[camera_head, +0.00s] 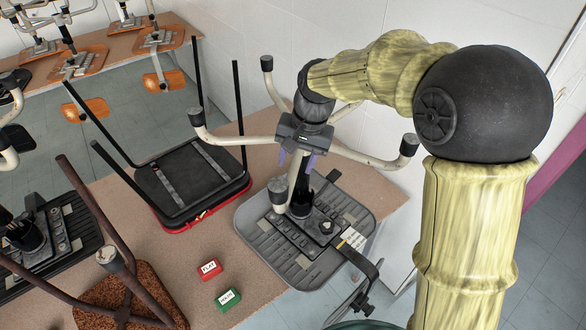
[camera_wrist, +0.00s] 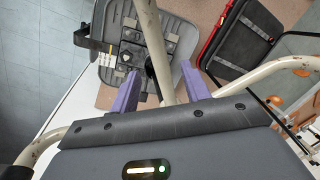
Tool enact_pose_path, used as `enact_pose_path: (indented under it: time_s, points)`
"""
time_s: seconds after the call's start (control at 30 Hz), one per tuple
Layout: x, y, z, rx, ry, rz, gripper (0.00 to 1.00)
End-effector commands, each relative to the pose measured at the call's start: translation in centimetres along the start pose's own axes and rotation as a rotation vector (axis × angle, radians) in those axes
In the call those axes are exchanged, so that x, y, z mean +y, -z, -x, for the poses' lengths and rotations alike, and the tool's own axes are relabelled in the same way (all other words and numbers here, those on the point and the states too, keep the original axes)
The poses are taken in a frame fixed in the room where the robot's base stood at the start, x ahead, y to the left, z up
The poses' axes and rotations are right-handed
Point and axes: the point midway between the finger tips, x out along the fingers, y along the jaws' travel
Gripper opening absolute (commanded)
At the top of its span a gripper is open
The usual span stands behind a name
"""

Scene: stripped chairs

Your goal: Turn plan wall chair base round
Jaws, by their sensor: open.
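The upturned chair by the wall has a grey ribbed seat (camera_head: 262,237) lying on the bench, with a white tag (camera_head: 353,238) on it. Its star base (camera_head: 232,139), cream legs with black feet, stands uppermost on a column. My gripper (camera_head: 297,162) points down at the middle of the base, its purple fingers open. In the wrist view, my gripper (camera_wrist: 158,82) has a cream leg (camera_wrist: 153,45) running between its fingers, with gaps on both sides. The seat (camera_wrist: 185,35) shows below. The hub is hidden behind my gripper.
A black upturned chair with a red edge (camera_head: 185,180) stands close on the left. A brown chair (camera_head: 130,290) is at the front left. A red FLAT block (camera_head: 209,270) and a green PIVOT block (camera_head: 228,299) lie on the bench. The white wall (camera_head: 340,45) is close behind.

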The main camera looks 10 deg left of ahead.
Motion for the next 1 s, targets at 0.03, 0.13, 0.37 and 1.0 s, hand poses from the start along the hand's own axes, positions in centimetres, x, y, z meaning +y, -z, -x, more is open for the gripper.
enact_pose_path:
  time_s: [0.03,0.13,0.37,1.0]
  points:
    - [0.0,-0.1,-0.8,-0.005,-0.002,0.0,0.47]
    - [0.0,-0.1,-2.5,-0.004,-0.002,0.0,0.47]
    - [0.0,-0.1,-4.5,-0.001,-0.001,0.0,0.47]
    - [0.0,0.0,-4.5,0.001,0.0,-0.001,0.0]
